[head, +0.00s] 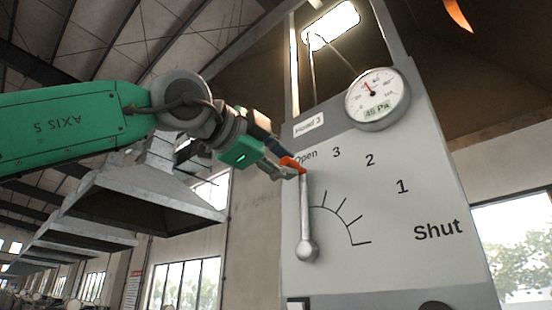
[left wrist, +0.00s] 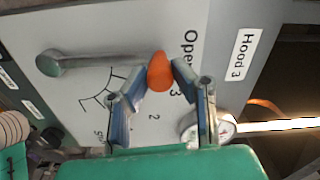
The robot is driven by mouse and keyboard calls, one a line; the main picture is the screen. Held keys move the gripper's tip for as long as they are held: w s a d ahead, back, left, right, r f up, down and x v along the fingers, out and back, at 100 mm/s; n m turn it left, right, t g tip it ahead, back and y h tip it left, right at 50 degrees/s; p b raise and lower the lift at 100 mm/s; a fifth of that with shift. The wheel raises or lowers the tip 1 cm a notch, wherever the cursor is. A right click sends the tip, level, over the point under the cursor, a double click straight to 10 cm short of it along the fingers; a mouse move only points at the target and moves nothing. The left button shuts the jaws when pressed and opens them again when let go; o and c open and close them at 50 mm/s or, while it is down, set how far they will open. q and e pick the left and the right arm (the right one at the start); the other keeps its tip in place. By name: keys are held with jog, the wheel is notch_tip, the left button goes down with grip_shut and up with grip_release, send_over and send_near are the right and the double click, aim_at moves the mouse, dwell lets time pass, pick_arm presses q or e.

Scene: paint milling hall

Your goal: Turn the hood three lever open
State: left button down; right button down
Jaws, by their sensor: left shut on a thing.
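The hood three lever (head: 305,212) is a grey metal arm on the panel marked "Hood 3" (head: 308,127). It stands nearly upright from its round pivot, and its orange knob (head: 292,162) is at the word "Open". My left gripper (head: 291,170) is at the top of the lever, shut on the knob and partly covering it in the head view. In the left wrist view the orange knob (left wrist: 160,72) sits at the fingertips of my left gripper (left wrist: 153,82), with the lever arm (left wrist: 95,61) reaching left. My right gripper is not in view.
The panel scale reads Open, 3, 2, 1 and Shut (head: 438,230). A round gauge (head: 377,95) above it shows about 45 Pa. Grey extraction hoods (head: 150,190) hang behind my left arm. An orange strip (head: 458,14) shows at top right.

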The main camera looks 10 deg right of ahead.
pick_arm(q)
jog(key=c, duration=1.3)
grip_release()
jog(key=shift+w+d+f, duration=0.1)
jog(key=shift+w, duration=0.2)
jog(key=shift+c, duration=0.2)
jog(key=shift+x, duration=0.8)
jog(key=shift+f, duration=0.1)
jog(key=shift+s+d, duration=0.15)
jog(key=shift+s, duration=0.3)
jog(key=shift+s+a, duration=0.15)
jog(key=shift+a, duration=0.7)
jog(key=v, duration=1)
jog(key=shift+s+a, duration=0.2)
jog(key=shift+s, duration=0.2)
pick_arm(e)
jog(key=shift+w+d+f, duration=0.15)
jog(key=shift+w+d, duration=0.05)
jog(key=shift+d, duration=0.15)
pick_arm(q)
jog(key=shift+s, duration=0.1)
